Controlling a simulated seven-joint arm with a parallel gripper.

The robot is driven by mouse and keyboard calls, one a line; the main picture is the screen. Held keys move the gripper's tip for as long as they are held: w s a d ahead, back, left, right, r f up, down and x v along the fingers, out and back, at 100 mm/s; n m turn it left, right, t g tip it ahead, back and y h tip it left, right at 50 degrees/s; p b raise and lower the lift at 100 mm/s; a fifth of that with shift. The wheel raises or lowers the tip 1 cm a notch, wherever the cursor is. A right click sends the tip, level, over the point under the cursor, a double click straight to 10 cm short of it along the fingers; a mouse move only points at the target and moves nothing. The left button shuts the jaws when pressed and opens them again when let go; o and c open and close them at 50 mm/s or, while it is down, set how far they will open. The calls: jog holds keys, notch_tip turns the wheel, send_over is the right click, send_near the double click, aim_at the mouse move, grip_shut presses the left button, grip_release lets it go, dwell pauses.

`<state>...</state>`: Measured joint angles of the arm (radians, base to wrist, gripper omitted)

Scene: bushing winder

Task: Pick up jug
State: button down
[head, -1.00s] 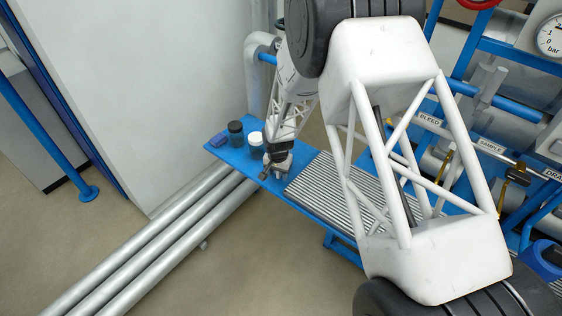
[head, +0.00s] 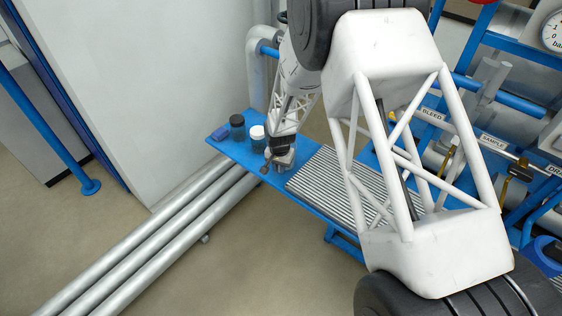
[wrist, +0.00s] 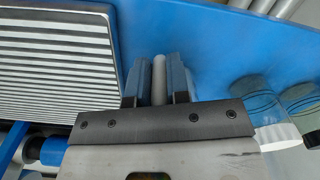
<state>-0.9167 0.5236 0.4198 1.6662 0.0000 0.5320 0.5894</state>
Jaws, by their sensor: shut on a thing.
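My gripper (wrist: 159,70) is shut on a narrow pale grey piece (wrist: 159,85) in the wrist view. It looks like part of the jug, perhaps its handle, but the gripper body hides the rest. In the head view my gripper (head: 276,162) is low over the blue bench, right of the white-capped jar. A greyish shape (head: 287,158) shows beside the fingers there, too small and covered to tell apart from the gripper. I cannot tell whether the held piece is clear of the bench.
A ribbed grey tray (head: 328,185) lies right of my gripper. Large pipes (head: 170,225) run along the wall.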

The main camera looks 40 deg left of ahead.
jog(key=shift+r, duration=0.1)
jog(key=shift+r, duration=1.65)
jog(key=s+d+r, duration=0.1)
jog(key=s+d, duration=0.9)
jog(key=d, duration=0.2)
jog(key=shift+d+r, duration=0.25)
jog(key=shift+d, duration=0.05)
